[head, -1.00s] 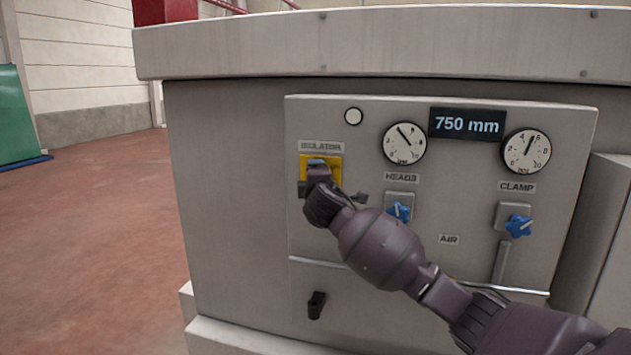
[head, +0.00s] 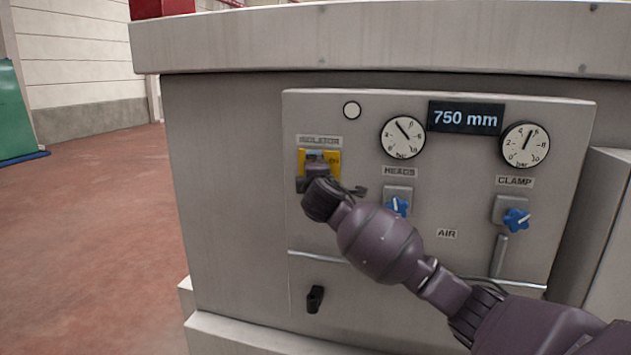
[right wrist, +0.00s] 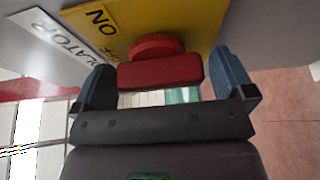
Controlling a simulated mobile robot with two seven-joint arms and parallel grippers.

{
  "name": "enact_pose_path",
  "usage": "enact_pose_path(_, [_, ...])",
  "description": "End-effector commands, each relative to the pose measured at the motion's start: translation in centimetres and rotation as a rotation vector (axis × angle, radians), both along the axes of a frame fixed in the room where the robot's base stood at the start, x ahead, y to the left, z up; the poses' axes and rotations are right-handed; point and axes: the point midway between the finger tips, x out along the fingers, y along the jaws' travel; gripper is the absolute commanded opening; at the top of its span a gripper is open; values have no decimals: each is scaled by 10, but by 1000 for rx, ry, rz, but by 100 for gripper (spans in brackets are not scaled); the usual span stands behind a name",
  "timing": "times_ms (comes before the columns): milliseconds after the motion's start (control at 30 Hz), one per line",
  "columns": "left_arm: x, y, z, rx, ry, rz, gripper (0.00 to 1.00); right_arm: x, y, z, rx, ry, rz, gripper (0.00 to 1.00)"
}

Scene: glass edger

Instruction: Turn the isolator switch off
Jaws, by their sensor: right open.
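The isolator switch has a yellow plate (head: 334,159) at the upper left of the grey control panel, under the ISOLATOR label. Its red handle (right wrist: 160,71) shows in the right wrist view, its bar lying crosswise between my fingers. The plate reads ON, with a second word partly hidden by the knob. My right gripper (head: 314,168) is in front of the switch and hides the handle in the head view. In the right wrist view my right gripper (right wrist: 168,78) is open, one blue-grey finger at each end of the bar; contact is unclear. My left gripper is out of view.
To the right are the blue HEADS knob (head: 397,206) and blue CLAMP knob (head: 516,219), below two round gauges. A display (head: 466,119) reads 750 mm. A black handle (head: 315,299) sits below the panel. Red floor (head: 90,230) is open at left.

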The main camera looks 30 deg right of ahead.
Motion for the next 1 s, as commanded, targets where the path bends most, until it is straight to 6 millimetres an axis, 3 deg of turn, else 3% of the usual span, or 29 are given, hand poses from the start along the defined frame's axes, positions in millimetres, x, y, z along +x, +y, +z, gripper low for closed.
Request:
enact_pose_path(600, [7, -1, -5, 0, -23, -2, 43, -76, 39, -1, 0, 0, 2, 100])
enact_pose_path(1000, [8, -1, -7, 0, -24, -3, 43, -94, 48, 0, 0, 1, 0, 100])
